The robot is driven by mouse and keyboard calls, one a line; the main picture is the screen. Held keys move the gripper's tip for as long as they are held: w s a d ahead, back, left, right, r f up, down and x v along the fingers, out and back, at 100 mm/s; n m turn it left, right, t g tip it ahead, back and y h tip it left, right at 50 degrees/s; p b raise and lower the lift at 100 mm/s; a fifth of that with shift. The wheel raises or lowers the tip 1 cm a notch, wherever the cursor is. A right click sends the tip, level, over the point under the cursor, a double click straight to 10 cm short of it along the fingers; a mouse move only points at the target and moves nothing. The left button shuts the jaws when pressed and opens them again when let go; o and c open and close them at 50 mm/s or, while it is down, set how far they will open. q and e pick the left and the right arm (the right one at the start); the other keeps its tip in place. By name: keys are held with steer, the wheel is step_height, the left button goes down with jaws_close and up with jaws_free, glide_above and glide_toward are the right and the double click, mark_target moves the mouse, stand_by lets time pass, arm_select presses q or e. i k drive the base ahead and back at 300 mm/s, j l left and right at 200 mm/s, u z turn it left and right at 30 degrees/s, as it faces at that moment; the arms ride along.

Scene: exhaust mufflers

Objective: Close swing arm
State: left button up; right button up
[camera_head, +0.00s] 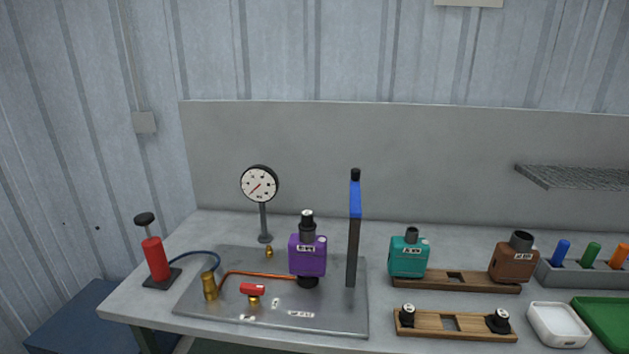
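A swing arm stands near the right edge of the metal plate (225,310). It has a dark upright post (352,254), a blue bar (355,200) at its upper part and a black knob (355,174) on top. The blue bar looks narrow, seemingly seen nearly end-on. A purple muffler (308,254) stands upright to the left of the post, with a black fitting under it and a black-and-white cap on top. The blue bar is to the right of this muffler, not over it. Neither gripper shows in the head view.
A pressure gauge (259,184), red hand pump (154,260) and red-handled valve (253,289) are at the left. Teal (408,256) and brown (513,259) mufflers stand on a wooden rack at the right. A second wooden rack (455,335), white tray (558,324) and green tray (606,320) are in front.

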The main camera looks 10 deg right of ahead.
mark_target(355, 204)
steer(key=i+l, duration=0.7)
